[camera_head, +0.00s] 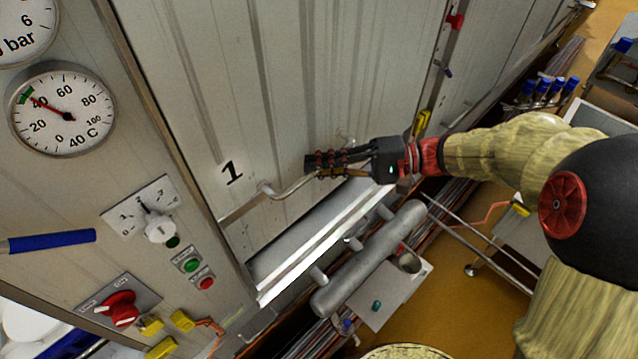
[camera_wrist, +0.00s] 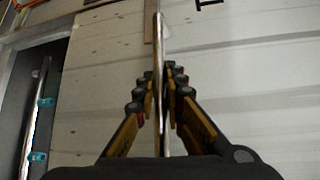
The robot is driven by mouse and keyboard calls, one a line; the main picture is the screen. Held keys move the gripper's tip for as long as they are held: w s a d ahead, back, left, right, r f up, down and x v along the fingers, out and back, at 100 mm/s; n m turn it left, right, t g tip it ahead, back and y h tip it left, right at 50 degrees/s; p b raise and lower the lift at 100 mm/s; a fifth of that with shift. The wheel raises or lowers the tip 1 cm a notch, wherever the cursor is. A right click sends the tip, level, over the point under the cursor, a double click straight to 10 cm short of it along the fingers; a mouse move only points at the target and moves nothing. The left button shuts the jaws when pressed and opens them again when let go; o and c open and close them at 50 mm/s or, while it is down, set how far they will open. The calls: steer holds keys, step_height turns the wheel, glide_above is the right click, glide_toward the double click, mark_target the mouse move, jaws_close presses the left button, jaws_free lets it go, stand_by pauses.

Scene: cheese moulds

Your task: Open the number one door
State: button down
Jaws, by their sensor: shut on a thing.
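The number one door (camera_head: 330,90) is a pale ribbed metal panel marked with a black "1" (camera_head: 232,173). Its bent metal bar handle (camera_head: 285,189) runs along the lower part of the panel. My gripper (camera_head: 318,164) is shut on this handle, right of the "1". In the wrist view, my gripper (camera_wrist: 159,90) has its fingers on both sides of the upright-looking bar (camera_wrist: 158,65), with the door panel (camera_wrist: 240,80) behind. My fingers hide part of the handle.
A bright metal ledge (camera_head: 315,240) and a thick grey pipe (camera_head: 370,258) lie below the door. At left are a temperature gauge (camera_head: 62,108), a rotary switch (camera_head: 160,229), a red knob (camera_head: 118,307) and a blue-handled lever (camera_head: 50,241). Brown floor (camera_head: 440,320) shows at lower right.

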mark_target(321, 88)
step_height(321, 88, up, 19)
steer(key=p, duration=0.6)
steer(key=shift+r, duration=0.15)
steer(key=c, duration=1.8)
jaws_free()
steer(key=shift+c, duration=0.2)
steer(key=shift+d, duration=0.1)
steer(key=d+r, duration=0.1)
steer(key=d, duration=1)
steer(key=shift+w+d+r, duration=0.2)
steer(key=shift+w+d, duration=0.15)
steer(key=shift+w, duration=0.05)
